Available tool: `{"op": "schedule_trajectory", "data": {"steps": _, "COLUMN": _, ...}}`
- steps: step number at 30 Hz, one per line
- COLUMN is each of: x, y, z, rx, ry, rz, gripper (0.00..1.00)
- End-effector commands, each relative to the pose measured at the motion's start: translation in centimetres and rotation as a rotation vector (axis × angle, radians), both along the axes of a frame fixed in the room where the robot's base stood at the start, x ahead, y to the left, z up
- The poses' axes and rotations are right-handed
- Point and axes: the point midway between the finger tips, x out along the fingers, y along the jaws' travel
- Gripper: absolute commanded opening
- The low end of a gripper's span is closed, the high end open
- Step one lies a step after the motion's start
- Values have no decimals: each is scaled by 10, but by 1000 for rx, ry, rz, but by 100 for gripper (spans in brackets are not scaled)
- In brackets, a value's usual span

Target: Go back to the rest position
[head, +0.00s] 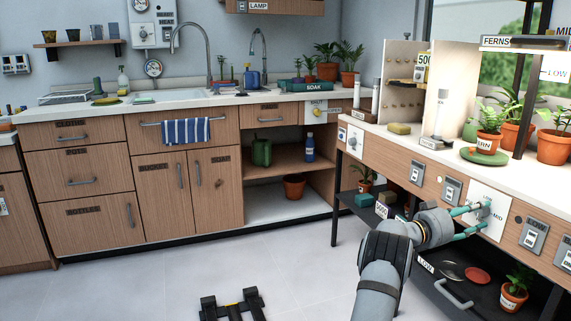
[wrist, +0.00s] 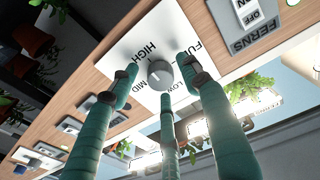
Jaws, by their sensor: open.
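My gripper (head: 482,217) is at the front face of the right-hand bench, its teal fingers pointing at a white dial panel (head: 503,215). In the wrist view the fingers are spread open around a grey round knob (wrist: 160,74) on that panel (wrist: 132,47). The panel carries the words HIGH, FULL, LOW and MID. The fingers hold nothing; I cannot tell whether any fingertip touches the knob. The knob's pointer direction is too small to read surely.
The bench top (head: 455,150) above carries potted plants and a green saucer (head: 484,156). A FERNS switch (wrist: 243,20) sits beside the panel. A dark lower shelf (head: 455,277) holds a potted plant (head: 513,293) under my arm. The floor (head: 180,275) to the left is largely clear.

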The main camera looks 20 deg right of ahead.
Motion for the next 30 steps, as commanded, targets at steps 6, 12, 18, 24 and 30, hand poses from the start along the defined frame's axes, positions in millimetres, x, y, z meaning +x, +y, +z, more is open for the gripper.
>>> {"op": "schedule_trajectory", "data": {"steps": 6, "x": -3, "y": -1, "z": 9, "rx": 1, "ry": 470, "rz": -1, "gripper": 47}}
{"op": "schedule_trajectory", "data": {"steps": 12, "x": -3, "y": -1, "z": 8, "rx": 0, "ry": 769, "rz": 1, "gripper": 47}}
{"op": "schedule_trajectory", "data": {"steps": 18, "x": -4, "y": 0, "z": 6, "rx": -1, "ry": 969, "rz": 0, "gripper": 47}}
{"op": "schedule_trajectory", "data": {"steps": 24, "x": -4, "y": 0, "z": 3, "rx": -3, "ry": 1064, "rz": 0, "gripper": 47}}
{"op": "schedule_trajectory", "data": {"steps": 30, "x": -4, "y": 0, "z": 1, "rx": -3, "ry": 1081, "rz": -1, "gripper": 47}}
